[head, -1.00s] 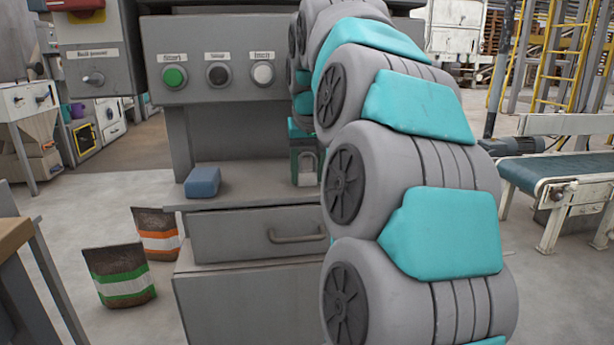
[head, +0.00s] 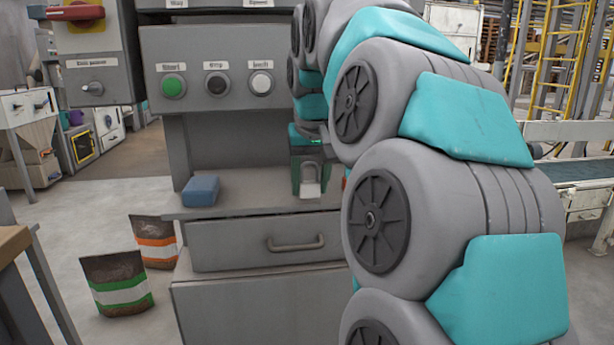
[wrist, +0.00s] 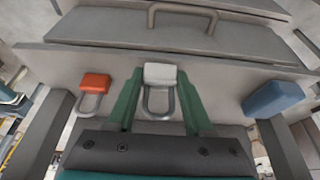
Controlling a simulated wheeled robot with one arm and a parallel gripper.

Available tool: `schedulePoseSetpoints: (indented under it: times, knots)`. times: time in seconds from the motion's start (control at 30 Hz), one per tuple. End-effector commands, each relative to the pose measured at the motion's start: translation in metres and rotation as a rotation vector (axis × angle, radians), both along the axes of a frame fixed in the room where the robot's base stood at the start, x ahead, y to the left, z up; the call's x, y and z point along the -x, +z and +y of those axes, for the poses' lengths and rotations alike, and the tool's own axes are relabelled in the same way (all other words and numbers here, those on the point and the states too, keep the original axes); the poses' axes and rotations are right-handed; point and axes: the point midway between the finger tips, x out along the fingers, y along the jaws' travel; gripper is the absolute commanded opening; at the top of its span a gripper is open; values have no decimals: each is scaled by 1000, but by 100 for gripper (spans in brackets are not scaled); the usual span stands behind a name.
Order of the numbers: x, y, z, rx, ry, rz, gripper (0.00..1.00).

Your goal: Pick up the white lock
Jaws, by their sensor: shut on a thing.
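The white lock (head: 310,189) has a pale block body and a grey metal shackle. In the head view it is at the right part of the grey machine's shelf, partly covered by my gripper (head: 310,178). In the wrist view the white lock (wrist: 160,74) sits between the two green fingers of my gripper (wrist: 160,84), its shackle toward the palm. My gripper is shut on it. Whether it still touches the shelf I cannot tell.
A red-orange lock (wrist: 95,82) lies left of my gripper in the wrist view. A blue block (head: 201,190) lies on the shelf (head: 250,205). A drawer with a handle (head: 296,243) is below. Buttons (head: 217,84) are above. Two bags (head: 118,284) stand on the floor.

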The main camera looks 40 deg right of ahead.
Motion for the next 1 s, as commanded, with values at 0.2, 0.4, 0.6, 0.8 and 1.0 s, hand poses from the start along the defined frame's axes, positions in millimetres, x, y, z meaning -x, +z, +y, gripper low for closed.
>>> schedulePoseSetpoints:
  times: [0.2, 0.4, 0.6, 0.8, 1.0]
  knots:
    - [40, 1, 24, 1, 0, -2, 0]
    - [75, 1, 46, 1, 0, -4, 0]
    - [98, 1, 60, 1, -1, -5, 0]
    - [110, 1, 68, 0, -1, -3, 0]
    - [113, 0, 69, 0, -1, -1, 0]
